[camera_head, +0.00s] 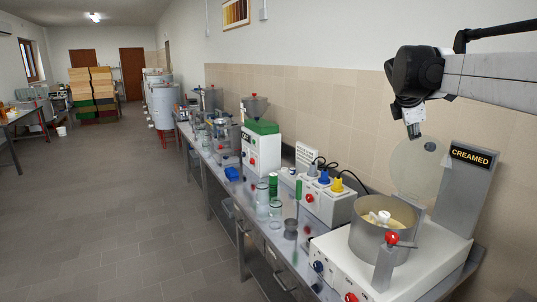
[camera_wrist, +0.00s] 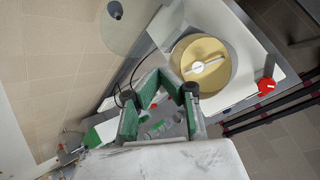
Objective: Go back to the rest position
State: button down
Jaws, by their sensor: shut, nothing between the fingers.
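My gripper (camera_head: 413,128) hangs from my arm at the upper right in the head view, pointing down. It is in the air above the creaming machine (camera_head: 395,268), apart from it and holding nothing. Its green fingers (camera_wrist: 172,84) also show in the wrist view, and the gripper is shut. The machine's round pot (camera_head: 383,228) stands below, open at the top, with a pale cream mass and a white stirrer inside. The pot (camera_wrist: 201,64) also shows in the wrist view, right of the fingers.
A clear round lid (camera_head: 418,168) stands raised beside the "CREAMED" panel (camera_head: 471,158). A red-knobbed lever (camera_head: 392,238) rises at the pot's front. A control box (camera_head: 327,197) with coloured plugs and several jars (camera_head: 262,192) stand along the bench. The tiled wall is behind; open floor lies left.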

jog(key=s+a+f+m+y+b, duration=0.2)
jog(key=s+a+f+m+b, duration=0.2)
jog(key=s+a+f, duration=0.3)
jog(key=s+a+f+m+t+y+b, duration=0.1)
jog(key=s+a+f+m+b, duration=0.3)
jog(key=s+f, duration=1.2)
jog(key=s+a+f+m+y+b, duration=0.2)
jog(key=s+a+f+m+b, duration=0.2)
jog(key=s, duration=1.1)
jog(key=a+f+m, duration=0.3)
jog(key=a+f, duration=0.3)
jog(key=f, duration=0.1)
jog(key=shift+s+a+f+m+y, duration=0.2)
jog(key=shift+a+f+m+y, duration=0.1)
jog(key=shift+m+y, duration=0.1)
